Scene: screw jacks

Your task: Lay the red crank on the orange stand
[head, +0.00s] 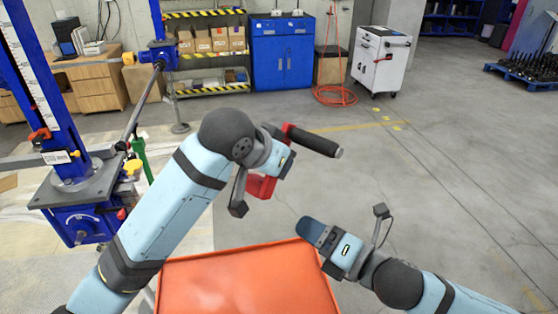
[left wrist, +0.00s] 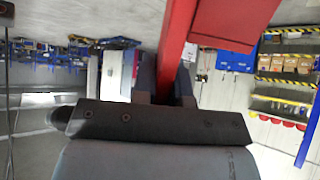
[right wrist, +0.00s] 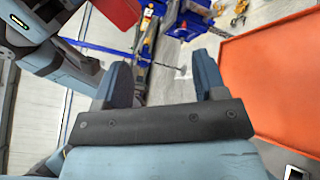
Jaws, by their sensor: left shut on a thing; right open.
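The red crank (head: 262,187) has a black handle (head: 315,142) and is held in the air by my left gripper (head: 282,160), which is shut on it. In the left wrist view the red bar of the crank (left wrist: 178,45) passes between the left fingers (left wrist: 165,88). Part of the crank also shows at the top of the right wrist view (right wrist: 120,10). The orange stand (head: 245,285) has a flat top at the bottom of the head view, nearer than the crank. My right gripper (head: 310,231) is open and empty beside the stand's far right corner. It also shows open in the right wrist view (right wrist: 162,80).
A blue screw jack (head: 85,215) with a tall column and grey plate stands at the left. Blue cabinets (head: 283,52), a shelf of boxes (head: 208,45) and a white trolley (head: 380,60) stand at the back.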

